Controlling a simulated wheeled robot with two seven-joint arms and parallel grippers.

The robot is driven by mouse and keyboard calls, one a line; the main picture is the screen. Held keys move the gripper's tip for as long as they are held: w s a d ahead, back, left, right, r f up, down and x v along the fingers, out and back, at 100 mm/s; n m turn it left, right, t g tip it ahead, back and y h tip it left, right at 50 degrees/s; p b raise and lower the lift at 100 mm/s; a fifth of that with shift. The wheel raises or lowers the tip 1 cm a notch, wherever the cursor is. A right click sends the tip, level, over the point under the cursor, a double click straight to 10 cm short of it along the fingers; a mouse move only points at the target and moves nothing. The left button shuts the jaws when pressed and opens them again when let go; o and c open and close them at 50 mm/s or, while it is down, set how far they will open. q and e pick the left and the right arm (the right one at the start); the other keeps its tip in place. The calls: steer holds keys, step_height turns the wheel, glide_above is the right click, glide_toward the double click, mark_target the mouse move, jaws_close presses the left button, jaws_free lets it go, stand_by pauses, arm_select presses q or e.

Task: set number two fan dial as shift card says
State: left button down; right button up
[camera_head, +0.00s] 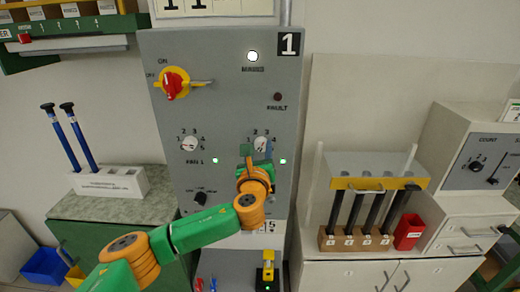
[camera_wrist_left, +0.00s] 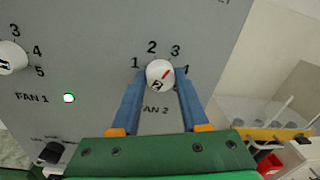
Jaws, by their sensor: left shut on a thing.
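The number two fan dial (camera_wrist_left: 160,74) is a small white round knob on the grey panel, labelled FAN 2. It shows partly in the head view (camera_head: 261,145). Its red mark points up and right, between 3 and 4 as far as I can tell. My left gripper (camera_wrist_left: 160,88) has its blue fingers shut on the sides of the knob; it also shows in the head view (camera_head: 257,152). The 5 of this scale is hidden. I cannot make out a shift card's setting. My right gripper is not in view.
The fan 1 dial (camera_head: 189,143) is left of fan 2. Above are a red and yellow switch (camera_head: 173,84), a lit white lamp (camera_head: 252,56) and a dark fault lamp (camera_head: 277,97). A rack of black rods (camera_head: 354,238) stands at right, a white holder (camera_head: 110,182) with blue rods at left.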

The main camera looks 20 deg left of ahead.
arm_select(q)
steer(key=shift+f, duration=0.1)
steer(key=n+b, duration=0.2)
steer(key=n, duration=0.1)
steer(key=shift+f+n, duration=0.15)
steer(key=shift+n, duration=0.25)
steer(key=n+b, duration=0.3)
steer(key=n, duration=0.3)
steer(key=shift+f+n+b, duration=0.1)
steer(key=shift+n+b, duration=0.2)
steer(key=shift+b, duration=0.05)
steer(key=n+b, duration=0.2)
steer(key=n, duration=0.3)
steer(key=shift+f+n+y+b, duration=0.1)
steer(key=shift+n+y+b, duration=0.2)
steer(key=shift+y, duration=0.1)
steer(key=shift+n+y+b, duration=0.3)
steer(key=shift+n+b, duration=0.55)
steer(key=shift+n, duration=1.35)
steer(key=shift+c, duration=2)
jaws_free()
